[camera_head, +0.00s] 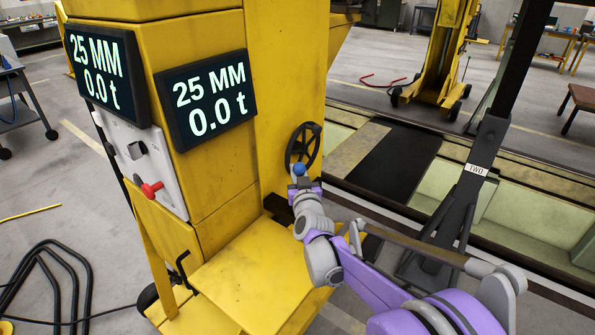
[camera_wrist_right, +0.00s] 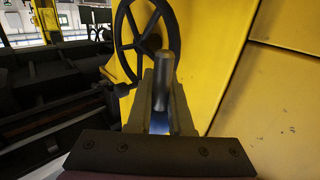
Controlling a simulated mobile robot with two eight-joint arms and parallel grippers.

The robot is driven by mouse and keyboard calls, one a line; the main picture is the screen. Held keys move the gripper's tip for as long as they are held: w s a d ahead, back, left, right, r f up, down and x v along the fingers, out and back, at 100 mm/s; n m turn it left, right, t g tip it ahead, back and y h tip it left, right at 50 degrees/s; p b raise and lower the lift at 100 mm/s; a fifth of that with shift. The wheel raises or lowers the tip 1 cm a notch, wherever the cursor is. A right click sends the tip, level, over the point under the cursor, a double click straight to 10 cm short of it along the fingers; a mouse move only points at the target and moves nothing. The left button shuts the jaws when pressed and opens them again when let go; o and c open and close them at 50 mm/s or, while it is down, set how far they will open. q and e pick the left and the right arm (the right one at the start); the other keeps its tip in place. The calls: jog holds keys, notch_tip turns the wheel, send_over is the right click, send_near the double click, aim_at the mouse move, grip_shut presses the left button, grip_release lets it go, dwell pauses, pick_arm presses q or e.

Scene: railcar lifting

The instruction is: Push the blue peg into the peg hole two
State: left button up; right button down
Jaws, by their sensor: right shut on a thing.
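My right gripper (camera_head: 301,184) is in front of the yellow lifting jack, near its black handwheel (camera_head: 303,146). It is shut on the blue peg, whose round blue head (camera_head: 299,170) shows above the gripper. In the right wrist view the peg (camera_wrist_right: 164,84) is a grey metal pin between the two fingers (camera_wrist_right: 160,106), with a blue part low between them. The pin's rounded end points away from the wrist, toward the yellow body and wheel. A dark post carries a white "TWO" label (camera_head: 478,170). I cannot make out peg hole two. My left gripper is not in view.
The yellow jack (camera_head: 215,165) bears two displays reading "25 MM" and "0.0 t" and a panel with a red knob (camera_head: 151,189). Black cables (camera_head: 52,275) lie on the floor at left. A pit with pale green sides (camera_head: 535,225) is at right.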

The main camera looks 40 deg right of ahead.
jog(key=shift+f+b, duration=1.15)
jog(key=shift+f, duration=0.6)
jog(key=shift+b, duration=0.5)
dwell(0.5)
jog(key=shift+f+b, duration=1.7)
jog(key=shift+f, duration=0.65)
jog(key=c, duration=0.7)
grip_release()
jog(key=shift+c, duration=0.2)
jog(key=v, duration=1)
jog(key=shift+s+a, duration=0.2)
jog(key=shift+s, duration=0.1)
